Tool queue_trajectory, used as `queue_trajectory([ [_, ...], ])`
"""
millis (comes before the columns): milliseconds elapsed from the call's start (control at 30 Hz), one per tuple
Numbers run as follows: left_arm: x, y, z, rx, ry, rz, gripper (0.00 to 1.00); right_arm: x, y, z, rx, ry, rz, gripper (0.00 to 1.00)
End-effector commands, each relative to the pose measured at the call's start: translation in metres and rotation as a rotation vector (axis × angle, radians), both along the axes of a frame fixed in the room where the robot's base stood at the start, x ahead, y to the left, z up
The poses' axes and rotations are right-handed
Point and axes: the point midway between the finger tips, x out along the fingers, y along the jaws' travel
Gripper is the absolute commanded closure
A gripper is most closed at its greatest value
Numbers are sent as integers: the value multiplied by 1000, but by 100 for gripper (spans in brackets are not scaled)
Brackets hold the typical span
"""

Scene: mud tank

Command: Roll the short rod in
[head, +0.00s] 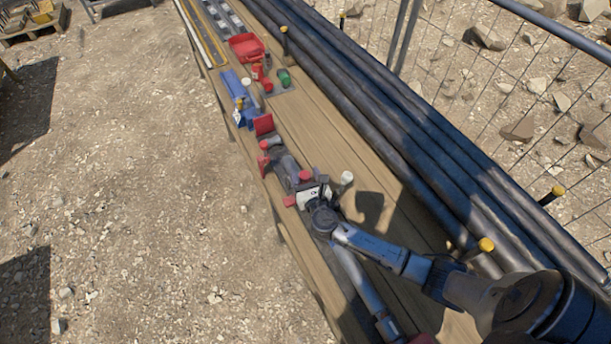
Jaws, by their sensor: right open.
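Several long dark rods (400,130) lie side by side along the right side of the wooden bench (325,120). I cannot tell for sure which one is the short rod. A grey cylinder (360,282) lies along the bench's left side below my right forearm; I cannot tell whether it is a rod. My right gripper (303,185) is open over the bench's left edge, left of the dark rods and apart from them. It is beside a dark tool with red parts (280,158), and contact is unclear. My left gripper is not in view.
A red tray (246,47), a blue item (236,88) and a green-capped item (284,78) sit farther along the bench. Yellow-topped posts (486,245) stand by the rods. A wire fence (500,90) runs at right. Open gravel lies left.

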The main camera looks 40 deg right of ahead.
Motion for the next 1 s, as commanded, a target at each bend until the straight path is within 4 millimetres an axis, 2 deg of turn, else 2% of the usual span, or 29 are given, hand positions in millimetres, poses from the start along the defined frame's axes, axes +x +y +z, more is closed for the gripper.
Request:
queue_trajectory([
  [167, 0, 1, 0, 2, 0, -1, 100, -3, 1, -1, 0, 1, 0, 37],
  [267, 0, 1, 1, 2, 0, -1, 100, -11, 5, -1, 0, 3, 1, 37],
  [700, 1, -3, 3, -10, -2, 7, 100, -87, 41, -1, 1, 3, 0, 37],
  [1000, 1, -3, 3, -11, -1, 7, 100, -118, 55, -1, 0, 0, 0, 37],
])
